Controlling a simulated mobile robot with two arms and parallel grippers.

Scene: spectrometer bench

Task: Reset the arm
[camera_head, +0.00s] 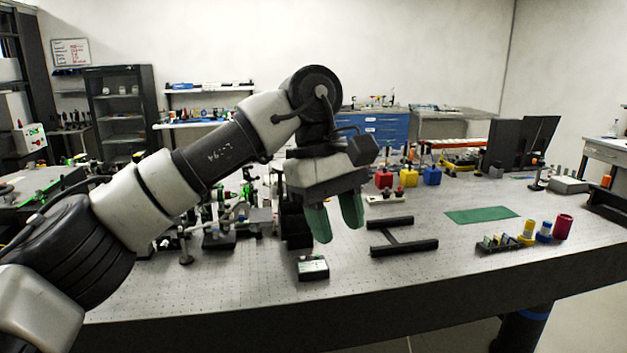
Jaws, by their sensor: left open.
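My left arm reaches in from the left and bends down at the wrist over the optical bench (260,297). My left gripper (336,230) points down with two green fingertips set apart, and no object shows between them. It hangs above the bench, in front of the black H-shaped frame's left side as seen here. A small dark box with a pale label (312,268) lies just below and left of the fingertips. My arm hides part of the optics behind it. My right gripper is not in view.
The black H-shaped frame (404,248) lies right of the gripper. A green mat (482,214), a dark tray (505,246) and a red cup (563,227) stand further right. Red (384,179), yellow (411,176) and blue (432,176) blocks stand behind.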

